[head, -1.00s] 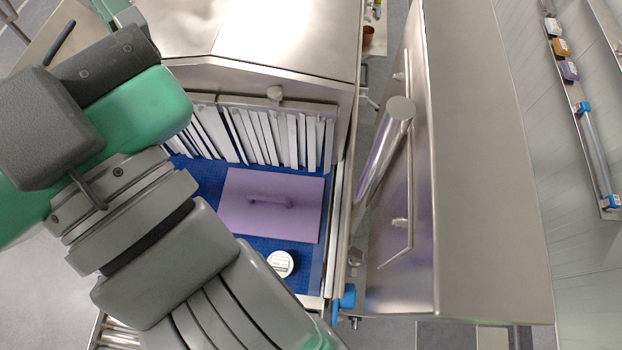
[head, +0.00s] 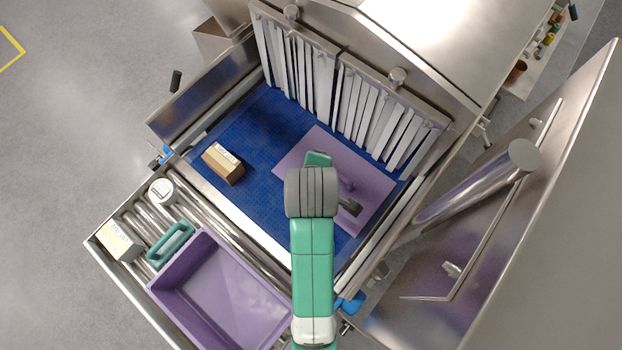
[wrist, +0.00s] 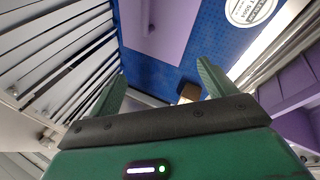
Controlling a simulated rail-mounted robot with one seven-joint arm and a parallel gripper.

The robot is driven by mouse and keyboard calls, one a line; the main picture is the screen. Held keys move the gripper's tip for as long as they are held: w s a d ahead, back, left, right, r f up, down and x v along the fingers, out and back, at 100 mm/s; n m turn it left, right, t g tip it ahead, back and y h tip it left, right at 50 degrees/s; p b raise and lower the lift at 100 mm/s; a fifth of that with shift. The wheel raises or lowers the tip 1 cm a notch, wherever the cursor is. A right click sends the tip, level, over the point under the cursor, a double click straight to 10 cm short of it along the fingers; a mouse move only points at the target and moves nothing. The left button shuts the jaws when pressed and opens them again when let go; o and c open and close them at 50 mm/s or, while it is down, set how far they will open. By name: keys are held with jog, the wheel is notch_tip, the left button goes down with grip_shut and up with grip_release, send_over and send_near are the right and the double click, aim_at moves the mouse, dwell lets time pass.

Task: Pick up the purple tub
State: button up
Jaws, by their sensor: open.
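The purple tub (head: 218,285) stands upright, open and empty on the roller table at the lower left of the head view. Part of a purple wall (wrist: 295,85), which seems to be the tub, shows at the right of the wrist view. My gripper (wrist: 158,70) is open with nothing between its green fingers. It is over the blue belt, apart from the tub. In the head view my arm hides most of the gripper, the tub's right end and part of a flat purple panel with a handle (head: 375,188).
A brown box (head: 223,163) lies on the blue belt (head: 262,125). White strip curtains (head: 375,110) hang behind. On the rollers are a white round can (head: 161,191), a teal handled object (head: 171,246) and a pale box (head: 120,240). Another can (wrist: 250,10) shows in the wrist view.

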jog(key=s+f+n+g, duration=0.1)
jog(key=s+f, duration=0.2)
jog(key=s+f+n+g, duration=0.1)
jog(key=s+f+g, duration=0.1)
jog(key=s+f, duration=0.1)
jog(key=s+f+n+g, duration=0.2)
jog(key=s+f, duration=0.1)
jog(key=f, duration=0.2)
jog(key=shift+s+a+f, duration=0.2)
jog(key=shift+s+a, duration=0.05)
jog(key=shift+s, duration=0.15)
jog(key=shift+w+d+f, duration=0.1)
jog(key=shift+w+f, duration=0.1)
jog(key=shift+f, duration=1.75)
jog(key=shift+w+d+f, duration=0.1)
jog(key=shift+w+f, duration=0.05)
jog(key=shift+f, duration=1.75)
jog(key=c, duration=1)
